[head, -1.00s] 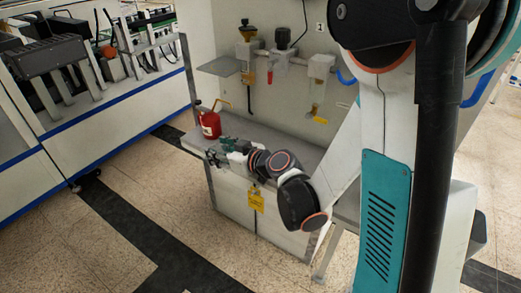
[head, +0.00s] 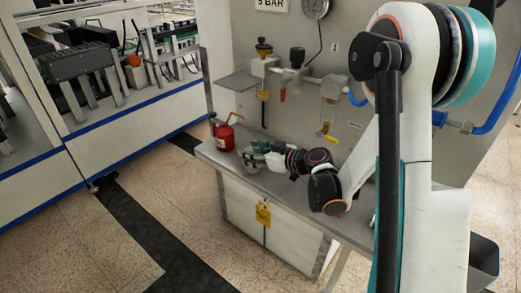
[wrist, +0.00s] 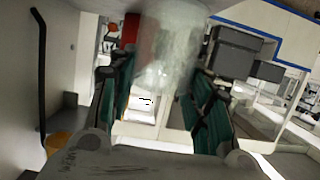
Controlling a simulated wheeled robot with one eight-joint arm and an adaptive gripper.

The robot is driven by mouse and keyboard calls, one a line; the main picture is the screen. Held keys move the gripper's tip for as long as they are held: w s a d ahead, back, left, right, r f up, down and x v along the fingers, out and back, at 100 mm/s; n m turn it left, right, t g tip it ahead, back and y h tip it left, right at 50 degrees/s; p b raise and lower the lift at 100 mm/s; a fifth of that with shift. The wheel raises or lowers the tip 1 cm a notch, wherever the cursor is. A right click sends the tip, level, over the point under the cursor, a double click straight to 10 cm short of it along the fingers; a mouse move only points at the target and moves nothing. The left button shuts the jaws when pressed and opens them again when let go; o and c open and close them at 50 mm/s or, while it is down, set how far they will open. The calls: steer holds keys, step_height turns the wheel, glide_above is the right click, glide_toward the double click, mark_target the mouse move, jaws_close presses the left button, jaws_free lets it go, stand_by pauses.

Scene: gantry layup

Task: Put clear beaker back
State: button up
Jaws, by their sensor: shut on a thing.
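The clear beaker (wrist: 168,45) shows in the wrist view as a blurred, see-through cylinder between the two green-padded fingers of my gripper (wrist: 160,80). My gripper is shut on it. In the head view my gripper (head: 254,151) is over the grey bench top (head: 212,153), beside a red can. The beaker is too small and too covered to make out clearly there. I cannot tell whether its base touches the bench.
The red can (head: 225,136) stands at the bench's left end, close to my gripper. A small wall shelf (head: 238,81) and pipe fittings (head: 292,75) are above the bench. A yellow tag (head: 263,213) hangs on its front. Open floor lies to the left.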

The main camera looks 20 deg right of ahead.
steer(key=w+d, duration=0.1)
steer(key=w+d+b, duration=0.1)
steer(key=d, duration=0.1)
steer(key=shift+w+d, duration=0.25)
steer(key=shift+s+a+f, duration=0.1)
steer(key=shift+a+f, duration=0.1)
steer(key=shift+f, duration=0.1)
steer(key=shift+f+b, duration=0.1)
steer(key=shift+b, duration=0.25)
steer(key=o, duration=1.1)
steer(key=shift+s+d+r, duration=0.2)
steer(key=shift+r, duration=0.05)
steer(key=p+v, duration=0.3)
steer(key=v, duration=0.8)
steer(key=shift+s, duration=0.2)
steer(key=shift+d, duration=0.1)
